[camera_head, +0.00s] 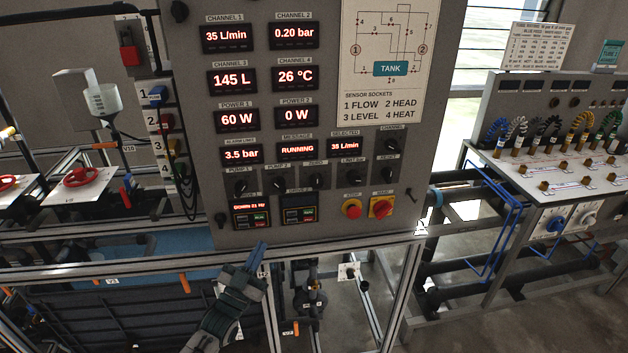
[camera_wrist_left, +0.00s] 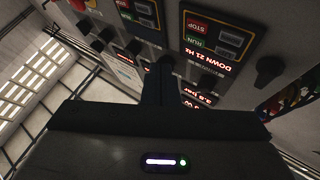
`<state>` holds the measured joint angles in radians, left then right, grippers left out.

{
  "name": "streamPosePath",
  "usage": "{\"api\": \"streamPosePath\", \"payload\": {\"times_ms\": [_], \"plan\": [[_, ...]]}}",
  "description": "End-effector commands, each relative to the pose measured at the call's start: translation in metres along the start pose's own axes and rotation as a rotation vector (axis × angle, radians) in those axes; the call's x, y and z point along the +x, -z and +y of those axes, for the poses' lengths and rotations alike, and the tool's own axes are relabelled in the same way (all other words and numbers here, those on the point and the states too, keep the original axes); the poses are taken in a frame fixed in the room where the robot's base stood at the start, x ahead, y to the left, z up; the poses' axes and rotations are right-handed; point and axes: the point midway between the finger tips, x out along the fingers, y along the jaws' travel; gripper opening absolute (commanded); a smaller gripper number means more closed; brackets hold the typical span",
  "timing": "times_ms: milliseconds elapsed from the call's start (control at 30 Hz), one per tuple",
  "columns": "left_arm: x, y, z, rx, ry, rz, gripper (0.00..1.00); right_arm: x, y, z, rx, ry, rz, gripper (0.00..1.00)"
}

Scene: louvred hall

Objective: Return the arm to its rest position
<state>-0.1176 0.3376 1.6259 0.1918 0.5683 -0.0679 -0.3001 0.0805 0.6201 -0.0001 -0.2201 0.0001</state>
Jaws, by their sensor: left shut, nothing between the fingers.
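My left gripper (camera_head: 259,252) is in the lower middle of the head view, just below the lower edge of the grey control panel (camera_head: 330,215). Its fingers are shut with nothing between them and point up toward the drive module (camera_head: 252,214) reading "DOWN 21 Hz". In the left wrist view the shut fingers (camera_wrist_left: 159,80) stand in front of the panel face, and the same module (camera_wrist_left: 215,35) shows upside down. I cannot tell whether the fingertips touch the panel. My right gripper is in neither view.
The panel has dark knobs, a red button (camera_head: 351,208) and a red-on-yellow switch (camera_head: 382,207). A metal frame rail (camera_head: 330,246) runs below it. Red valve wheels (camera_head: 82,177) stand at left. A bench with coloured hoses (camera_head: 560,165) stands at right. Floor shows between.

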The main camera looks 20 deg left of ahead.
Motion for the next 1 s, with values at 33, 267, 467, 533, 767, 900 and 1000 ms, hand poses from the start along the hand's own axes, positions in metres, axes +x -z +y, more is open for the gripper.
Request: {"api": "streamPosePath", "payload": {"times_ms": [33, 267, 467, 533, 767, 900, 1000], "plan": [[0.000, 0.000, 0.000, 0.000, 0.000, 0.000, 0.00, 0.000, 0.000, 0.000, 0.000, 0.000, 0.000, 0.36], [-0.006, -0.005, 0.011, -0.012, -0.014, -0.086, 0.00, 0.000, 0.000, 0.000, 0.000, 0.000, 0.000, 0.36], [-0.034, -0.020, 0.045, -0.041, -0.058, -0.387, 0.00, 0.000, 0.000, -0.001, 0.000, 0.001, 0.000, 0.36], [-0.049, -0.024, 0.057, -0.049, -0.073, -0.507, 0.00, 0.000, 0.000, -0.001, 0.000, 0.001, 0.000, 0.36], [-0.116, -0.021, 0.086, -0.064, -0.111, -0.904, 0.00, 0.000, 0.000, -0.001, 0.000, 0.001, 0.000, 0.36], [-0.165, -0.006, 0.097, -0.070, -0.122, -1.143, 0.00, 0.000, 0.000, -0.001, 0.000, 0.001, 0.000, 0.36], [-0.197, 0.008, 0.101, -0.073, -0.126, -1.290, 0.00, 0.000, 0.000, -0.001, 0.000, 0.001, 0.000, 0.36]]}}
